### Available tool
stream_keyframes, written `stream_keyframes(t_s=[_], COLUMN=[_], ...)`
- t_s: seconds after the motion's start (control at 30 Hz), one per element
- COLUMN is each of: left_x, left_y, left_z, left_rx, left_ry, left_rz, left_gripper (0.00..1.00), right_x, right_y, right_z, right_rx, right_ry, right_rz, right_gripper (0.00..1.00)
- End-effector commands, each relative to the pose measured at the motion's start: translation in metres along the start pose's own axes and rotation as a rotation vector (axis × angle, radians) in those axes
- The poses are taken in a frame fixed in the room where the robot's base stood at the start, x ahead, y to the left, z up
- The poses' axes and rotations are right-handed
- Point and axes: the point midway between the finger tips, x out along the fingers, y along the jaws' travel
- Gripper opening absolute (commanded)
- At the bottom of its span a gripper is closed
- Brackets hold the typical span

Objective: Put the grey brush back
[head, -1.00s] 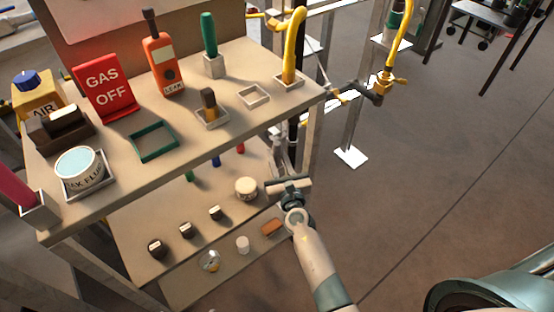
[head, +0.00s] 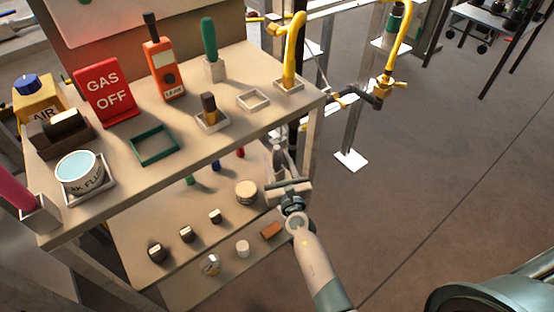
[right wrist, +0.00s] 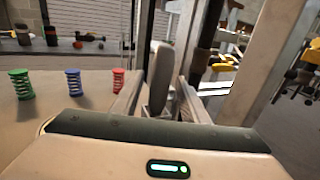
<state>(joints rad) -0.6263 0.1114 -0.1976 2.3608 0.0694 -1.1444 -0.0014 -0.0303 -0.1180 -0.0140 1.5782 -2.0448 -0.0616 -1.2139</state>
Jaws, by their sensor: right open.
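A grey upright handle, which looks like the grey brush (right wrist: 160,72), stands between my right gripper's fingers in the right wrist view. Its lower end sits at a small light holder, partly hidden by the gripper. In the head view it is a small grey shape (head: 278,153) at the right end of the lower shelf, just beyond the gripper. My right gripper (right wrist: 158,100) is open, with a finger on each side of the handle; I cannot tell whether either touches it. It also shows in the head view (head: 284,176). My left gripper is not in view.
The upper shelf (head: 118,183) overhangs the lower shelf (head: 140,233). It carries an empty green frame (head: 154,145), an empty white frame (head: 253,99) and several held tools. Coloured springs (right wrist: 73,82) stand left of the gripper. A metal post (right wrist: 208,40) rises close on the right.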

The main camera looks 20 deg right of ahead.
Motion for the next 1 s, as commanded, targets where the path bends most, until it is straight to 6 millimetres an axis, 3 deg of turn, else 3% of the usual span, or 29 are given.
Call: stream_keyframes(t_s=[0.7, 1.0], left_x=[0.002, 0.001], left_y=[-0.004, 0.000], left_z=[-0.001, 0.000], left_rx=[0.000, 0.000], left_ry=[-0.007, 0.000], left_rz=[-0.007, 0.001], left_gripper=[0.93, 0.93], right_x=[-0.106, -0.118], right_y=[-0.001, 0.000], right_z=[-0.002, -0.001], right_rx=[-0.001, 0.000], right_ry=[0.002, 0.001], right_rz=[0.000, 0.001], right_gripper=[0.41, 0.41])
